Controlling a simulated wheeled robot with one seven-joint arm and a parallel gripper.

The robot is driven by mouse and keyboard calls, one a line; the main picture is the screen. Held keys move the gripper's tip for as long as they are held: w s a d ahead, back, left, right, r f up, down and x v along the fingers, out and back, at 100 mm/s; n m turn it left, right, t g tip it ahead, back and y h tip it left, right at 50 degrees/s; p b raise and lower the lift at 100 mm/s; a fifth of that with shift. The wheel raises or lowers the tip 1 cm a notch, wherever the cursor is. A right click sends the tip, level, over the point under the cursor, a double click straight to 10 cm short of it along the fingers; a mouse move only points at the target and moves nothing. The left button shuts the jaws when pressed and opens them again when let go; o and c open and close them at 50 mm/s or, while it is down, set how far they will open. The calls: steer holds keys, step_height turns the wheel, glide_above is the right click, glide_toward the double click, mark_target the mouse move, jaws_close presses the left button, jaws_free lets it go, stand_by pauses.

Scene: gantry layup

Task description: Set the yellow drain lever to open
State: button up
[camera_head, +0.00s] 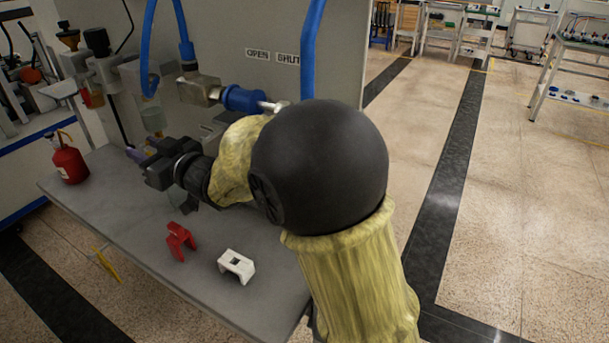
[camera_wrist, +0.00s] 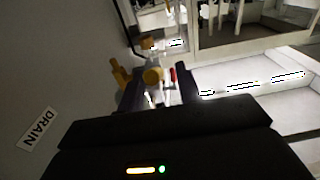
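In the wrist view, a yellow lever-like part (camera_wrist: 118,75) stands just outside the left finger, on the side of the grey panel. A round yellow knob (camera_wrist: 153,77) shows in the gap between the fingers; I cannot tell whether the two are one piece. A DRAIN label (camera_wrist: 38,128) is on the panel at left. My gripper (camera_wrist: 157,92) has its fingers apart, with no visible grip on the knob. In the head view my gripper (camera_head: 143,157) is low beside the panel, above the bench. The yellow lever is not discernible there, and its setting is unclear.
A red bottle (camera_head: 70,163), a red clip (camera_head: 180,241) and a white clip (camera_head: 237,265) stand on the grey bench (camera_head: 130,228). Blue hoses (camera_head: 311,50) and a blue fitting (camera_head: 242,98) are close above my arm. OPEN and SHUT labels (camera_head: 272,56) are on the panel.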

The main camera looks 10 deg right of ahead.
steer(key=shift+r+h+p, duration=0.3)
steer(key=shift+r+p, duration=0.05)
steer(key=shift+p, duration=0.55)
